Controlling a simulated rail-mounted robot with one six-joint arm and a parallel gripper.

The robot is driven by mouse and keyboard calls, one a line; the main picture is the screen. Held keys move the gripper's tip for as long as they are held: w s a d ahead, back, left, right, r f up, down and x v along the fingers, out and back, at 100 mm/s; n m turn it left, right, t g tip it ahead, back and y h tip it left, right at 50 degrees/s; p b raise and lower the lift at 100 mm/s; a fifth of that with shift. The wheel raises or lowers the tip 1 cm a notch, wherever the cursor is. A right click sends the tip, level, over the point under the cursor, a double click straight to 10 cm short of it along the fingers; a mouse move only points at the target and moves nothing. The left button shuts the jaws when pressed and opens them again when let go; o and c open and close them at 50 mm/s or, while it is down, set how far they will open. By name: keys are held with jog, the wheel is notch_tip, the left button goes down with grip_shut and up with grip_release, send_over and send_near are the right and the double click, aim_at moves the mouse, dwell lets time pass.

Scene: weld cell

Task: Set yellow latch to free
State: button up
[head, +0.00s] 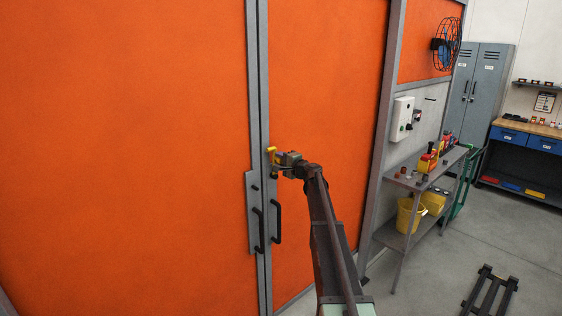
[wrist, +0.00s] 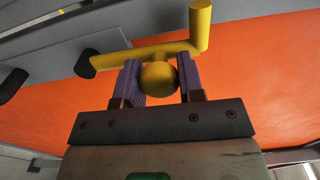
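The yellow latch (head: 271,150) is on the grey door frame between the orange panels, above the black handles. In the wrist view the latch (wrist: 150,57) shows as a yellow bar with an upright end at right and a round knob (wrist: 159,77) in front. My gripper (wrist: 158,75) has its two purple-padded fingers on either side of the knob. The left finger looks very close to the knob, and a narrow gap seems to show at the right finger. I cannot tell whether both fingers touch it. In the head view my gripper (head: 277,159) is at the latch.
Two black door handles (head: 276,221) sit below the latch on the grey frame. A metal shelf (head: 425,180) with small items and yellow buckets (head: 408,215) stands to the right. A dark pallet-like frame (head: 489,292) lies on the floor at lower right. Open floor lies around it.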

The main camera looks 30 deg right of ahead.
jog(key=o, duration=0.4)
jog(key=v, duration=1.1)
jog(key=shift+d, duration=0.1)
jog(key=shift+s+a+f+n+g+h+b, duration=0.95)
jog(key=shift+s+a+f+n+g, duration=2.4)
jog(key=shift+s+a, duration=2.85)
jog(key=shift+s+a+f+n+g+h+b, duration=0.6)
jog(key=shift+s+a+f+n+g+b, duration=1.1)
jog(key=shift+s+a+f, duration=3.65)
jog(key=shift+s+a+f+n+g+h+b, duration=0.7)
jog(key=shift+s+a+f+n+g, duration=2.35)
jog(key=shift+s+a, duration=3.95)
